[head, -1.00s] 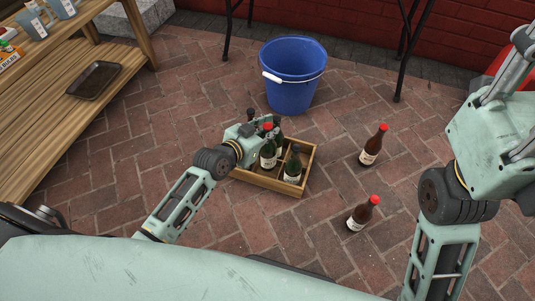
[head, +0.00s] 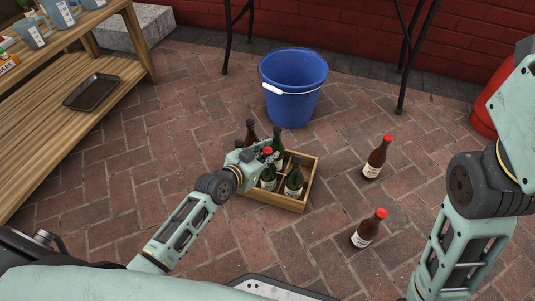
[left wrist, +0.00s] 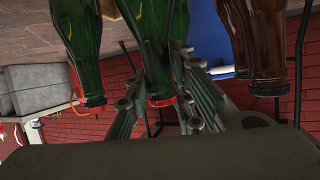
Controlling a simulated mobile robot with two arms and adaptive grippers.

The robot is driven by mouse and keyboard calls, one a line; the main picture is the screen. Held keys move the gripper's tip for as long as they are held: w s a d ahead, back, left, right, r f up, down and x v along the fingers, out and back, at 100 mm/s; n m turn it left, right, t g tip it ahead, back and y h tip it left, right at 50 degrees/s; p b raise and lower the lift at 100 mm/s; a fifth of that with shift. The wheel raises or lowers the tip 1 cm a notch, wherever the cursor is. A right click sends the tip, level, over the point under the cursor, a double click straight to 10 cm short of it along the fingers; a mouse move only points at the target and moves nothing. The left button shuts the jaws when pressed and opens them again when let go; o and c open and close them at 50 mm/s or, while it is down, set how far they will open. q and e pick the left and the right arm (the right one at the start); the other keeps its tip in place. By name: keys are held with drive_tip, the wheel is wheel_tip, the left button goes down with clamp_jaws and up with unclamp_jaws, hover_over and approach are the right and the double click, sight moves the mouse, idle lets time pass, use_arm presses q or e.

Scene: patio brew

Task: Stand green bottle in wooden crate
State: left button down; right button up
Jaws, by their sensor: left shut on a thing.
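The wooden crate (head: 270,200) stands on the brick floor. My left gripper (head: 266,156) is over its left part, shut on the neck of a red-capped green bottle (head: 268,180). That bottle is upright inside the crate walls; its base is hidden. In the left wrist view, which is upside down, the held green bottle (left wrist: 155,50) is between the fingers.
Two red-capped brown bottles (head: 376,158) (head: 368,229) stand on the floor right of the crate. A blue bucket (head: 292,90) stands behind it. A wooden shelf unit (head: 75,125) with a dark tray (head: 91,91) is at left. Bare floor lies left of the crate.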

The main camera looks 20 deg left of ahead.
use_arm(q)
drive_tip(key=c, duration=1.5)
unclamp_jaws()
drive_tip(key=shift+f, duration=0.1)
